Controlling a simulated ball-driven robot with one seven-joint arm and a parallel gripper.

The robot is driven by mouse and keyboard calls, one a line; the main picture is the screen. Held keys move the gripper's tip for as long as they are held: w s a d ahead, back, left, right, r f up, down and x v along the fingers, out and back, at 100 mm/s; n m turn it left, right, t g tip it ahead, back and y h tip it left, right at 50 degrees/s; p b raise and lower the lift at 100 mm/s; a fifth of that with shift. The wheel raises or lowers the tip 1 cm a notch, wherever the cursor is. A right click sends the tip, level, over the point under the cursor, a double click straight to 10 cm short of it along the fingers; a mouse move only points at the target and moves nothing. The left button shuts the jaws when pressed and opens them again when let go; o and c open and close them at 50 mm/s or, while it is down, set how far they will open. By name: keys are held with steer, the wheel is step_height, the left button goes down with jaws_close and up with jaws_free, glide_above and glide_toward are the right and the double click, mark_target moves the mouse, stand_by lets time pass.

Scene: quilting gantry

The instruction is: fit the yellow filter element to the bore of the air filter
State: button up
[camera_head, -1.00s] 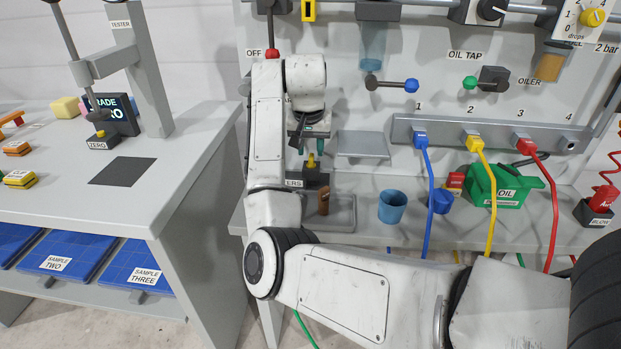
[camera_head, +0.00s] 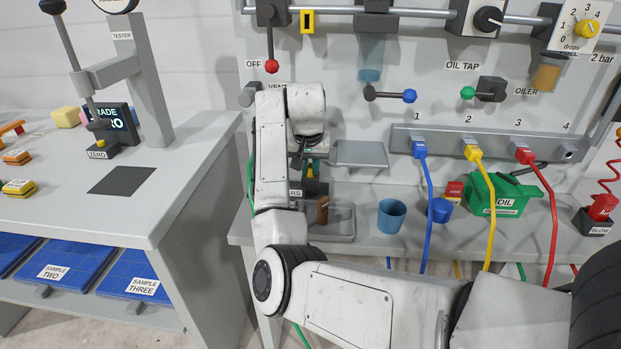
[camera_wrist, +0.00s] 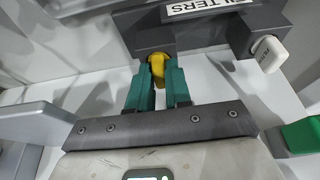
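The yellow filter element (camera_wrist: 157,66) sits at a dark holder (camera_wrist: 190,35) labelled FILTERS in the wrist view. My gripper (camera_wrist: 158,76) has its two green fingers either side of it, with a narrow gap between them. I cannot tell whether both fingers press on it. In the head view, my gripper (camera_head: 310,176) is low at the holder behind my arm, and a bit of yellow (camera_head: 309,172) shows there. A dark body with a clear blue bowl (camera_head: 370,58), apparently the air filter, is high on the panel. Its bore is not visible.
A white piece (camera_wrist: 270,54) sits at the holder's right end. A grey shelf (camera_head: 361,153), a blue cup (camera_head: 391,215) and a green oil box (camera_head: 500,194) are to the right. Blue (camera_head: 426,200), yellow (camera_head: 480,200) and red (camera_head: 545,200) hoses hang across the bench.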

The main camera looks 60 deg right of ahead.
jaws_close()
steer(key=shift+r, duration=0.25)
steer(key=shift+r+p, duration=0.35)
steer(key=shift+p, duration=0.3)
steer(key=shift+r+p, duration=2.7)
steer(key=shift+p, duration=0.4)
